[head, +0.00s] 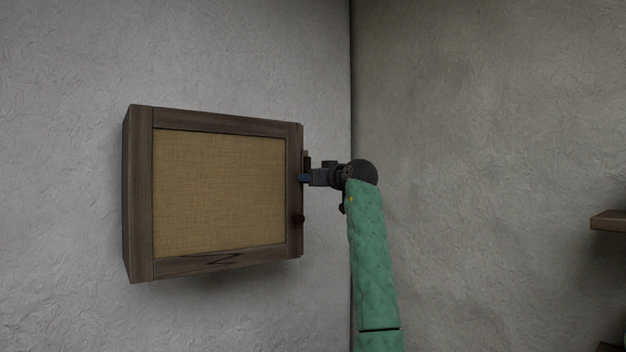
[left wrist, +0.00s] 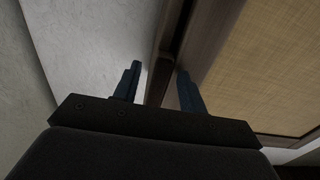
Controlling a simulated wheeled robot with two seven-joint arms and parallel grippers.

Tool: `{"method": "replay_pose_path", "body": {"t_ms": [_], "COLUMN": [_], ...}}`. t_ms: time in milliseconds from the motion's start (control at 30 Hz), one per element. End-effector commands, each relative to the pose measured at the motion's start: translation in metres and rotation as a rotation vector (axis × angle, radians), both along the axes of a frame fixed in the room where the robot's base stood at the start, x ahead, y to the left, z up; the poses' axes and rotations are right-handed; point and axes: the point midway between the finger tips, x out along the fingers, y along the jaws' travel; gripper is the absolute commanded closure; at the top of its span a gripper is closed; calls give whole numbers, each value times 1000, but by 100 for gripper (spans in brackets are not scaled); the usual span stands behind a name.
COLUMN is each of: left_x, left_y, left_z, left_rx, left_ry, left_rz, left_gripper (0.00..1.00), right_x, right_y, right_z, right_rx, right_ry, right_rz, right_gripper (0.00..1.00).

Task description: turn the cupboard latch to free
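The wall cupboard (head: 145,195) has a dark wood frame and a door with a tan woven panel (head: 218,193); the door looks closed. A small dark upright piece, which looks like the latch (head: 307,160), shows at its right edge, partly hidden by my gripper. My left gripper (head: 304,179) is at that edge, coming from the right. In the left wrist view its two blue fingers (left wrist: 159,86) are apart, with the dark wooden edge (left wrist: 163,60) running between them. I cannot tell whether either finger touches the latch. My right gripper is not in view.
A wall corner (head: 351,80) stands just right of the cupboard, close behind my arm. A wooden shelf edge (head: 608,221) shows at the far right. The space below the cupboard is clear.

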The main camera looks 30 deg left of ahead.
Motion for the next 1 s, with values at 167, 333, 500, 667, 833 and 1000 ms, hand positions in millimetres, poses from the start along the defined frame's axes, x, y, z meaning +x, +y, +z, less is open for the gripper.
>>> {"method": "replay_pose_path", "body": {"t_ms": [167, 333, 500, 667, 833, 1000], "left_x": [-1, -6, -13, -20, -27, -29], "left_y": [-2, -15, -34, -50, -68, -73], "left_z": [0, -1, -2, -2, -2, 0], "left_rx": [1, 0, 1, 1, 0, 0], "left_ry": [-1, -2, -1, -1, 0, 0], "left_rz": [0, -1, -1, -1, -1, 0], "left_gripper": [58, 58, 58, 58, 58, 58], "right_x": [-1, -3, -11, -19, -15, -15], "right_y": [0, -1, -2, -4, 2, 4], "right_z": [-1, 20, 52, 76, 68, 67], "right_rx": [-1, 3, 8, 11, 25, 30], "right_ry": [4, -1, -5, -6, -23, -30], "right_rz": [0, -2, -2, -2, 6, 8], "right_gripper": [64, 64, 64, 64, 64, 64]}}
